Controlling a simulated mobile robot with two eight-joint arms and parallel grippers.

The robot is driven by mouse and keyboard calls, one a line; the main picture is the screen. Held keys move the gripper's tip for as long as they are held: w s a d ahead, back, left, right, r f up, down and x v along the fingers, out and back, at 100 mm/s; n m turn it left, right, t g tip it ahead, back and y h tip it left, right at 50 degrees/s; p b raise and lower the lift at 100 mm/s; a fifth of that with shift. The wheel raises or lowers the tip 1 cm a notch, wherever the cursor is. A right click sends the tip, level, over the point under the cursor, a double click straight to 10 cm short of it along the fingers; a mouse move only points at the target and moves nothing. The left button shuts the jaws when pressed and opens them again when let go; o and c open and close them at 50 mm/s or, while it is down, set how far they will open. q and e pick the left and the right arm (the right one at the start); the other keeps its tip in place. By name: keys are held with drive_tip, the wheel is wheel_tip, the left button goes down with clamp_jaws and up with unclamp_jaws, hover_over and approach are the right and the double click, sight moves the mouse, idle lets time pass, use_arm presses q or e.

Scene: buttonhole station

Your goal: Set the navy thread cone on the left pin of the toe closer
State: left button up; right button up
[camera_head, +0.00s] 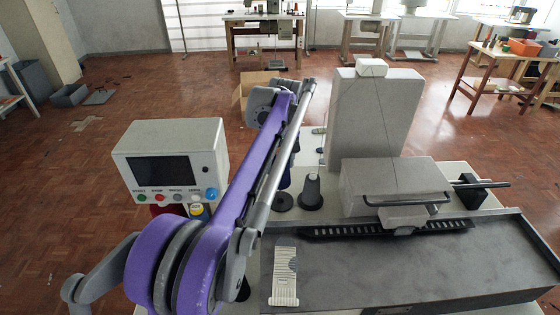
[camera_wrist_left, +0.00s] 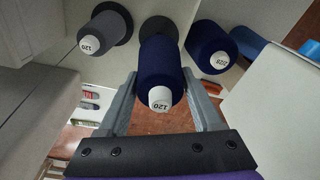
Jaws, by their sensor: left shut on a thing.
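My left gripper (camera_wrist_left: 163,92) is shut on a navy thread cone (camera_wrist_left: 158,70) with a white end marked 120. In the head view this navy cone (camera_head: 286,178) shows partly beside my purple arm, which hides most of my gripper. The cone is over or on the left dark round base (camera_head: 282,202); the pin is hidden, so I cannot tell whether it is seated. A dark grey cone (camera_head: 310,188) stands upright on the base to its right and shows in the wrist view (camera_wrist_left: 103,32). The toe closer (camera_head: 395,185) is grey. My right gripper is out of view.
A second navy cone (camera_wrist_left: 210,47) stands close beside the held one in the wrist view. A control box (camera_head: 172,160) with screen and buttons stands left of my arm. A tall grey panel (camera_head: 372,115) rises behind the machine. A white ribbed piece (camera_head: 285,275) lies in front.

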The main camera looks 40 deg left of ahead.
sight(282, 156)
use_arm(q)
drive_tip(key=shift+f+b, duration=1.25)
drive_tip(key=shift+f, duration=0.6)
drive_tip(key=shift+f+b, duration=0.5)
drive_tip(key=shift+f, duration=0.85)
drive_tip(key=shift+f, duration=0.5)
drive_tip(key=o, duration=1.5)
drive_tip(key=shift+o, duration=0.2)
drive_tip(key=r, duration=0.7)
drive_tip(key=d+r+p, duration=0.1)
drive_tip(key=r, duration=0.2)
drive_tip(key=shift+s+r, duration=0.25)
drive_tip(key=shift+r, duration=0.1)
